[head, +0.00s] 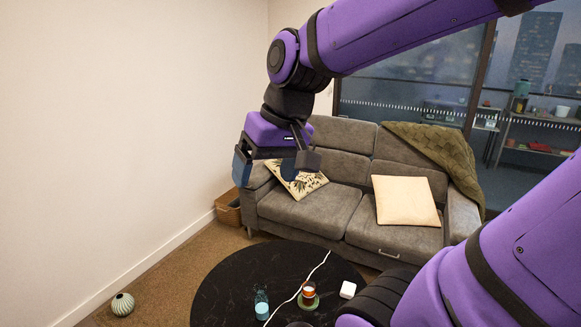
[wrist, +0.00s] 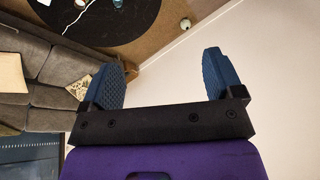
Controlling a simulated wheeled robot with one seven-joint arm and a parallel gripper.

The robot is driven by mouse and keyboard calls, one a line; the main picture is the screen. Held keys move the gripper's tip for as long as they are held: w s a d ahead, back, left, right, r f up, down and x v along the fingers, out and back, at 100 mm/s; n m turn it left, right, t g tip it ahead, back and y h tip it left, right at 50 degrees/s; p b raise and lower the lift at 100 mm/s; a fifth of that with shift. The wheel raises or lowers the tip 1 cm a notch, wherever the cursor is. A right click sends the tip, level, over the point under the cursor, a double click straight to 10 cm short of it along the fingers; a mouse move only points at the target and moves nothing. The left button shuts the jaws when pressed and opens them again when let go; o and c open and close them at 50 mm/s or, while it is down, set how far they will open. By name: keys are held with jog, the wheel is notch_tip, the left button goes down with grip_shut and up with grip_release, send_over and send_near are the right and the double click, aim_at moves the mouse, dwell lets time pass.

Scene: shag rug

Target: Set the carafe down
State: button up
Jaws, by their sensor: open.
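A small carafe (head: 262,305) with pale blue contents stands upright on the dark round table (head: 225,283), near its front edge in the head view. In the wrist view a bluish bit at the top edge looks like the carafe (wrist: 118,3), mostly cut off. My gripper (head: 265,170) is raised in the air, well above and apart from the table and carafe. Its two blue ribbed fingers are spread wide with nothing between them, as the wrist view also shows (wrist: 160,65).
A grey sofa (head: 318,212) stands behind. The table's left part is bare.

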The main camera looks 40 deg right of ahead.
jog(key=s, duration=0.1)
jog(key=s+d+r+n+t+h, duration=0.1)
jog(key=s, duration=0.1)
jog(key=s+r+t, duration=0.1)
jog(key=s, duration=0.1)
jog(key=shift+s+d+n+h, duration=0.15)
jog(key=shift+n+h, duration=0.25)
dwell(0.8)
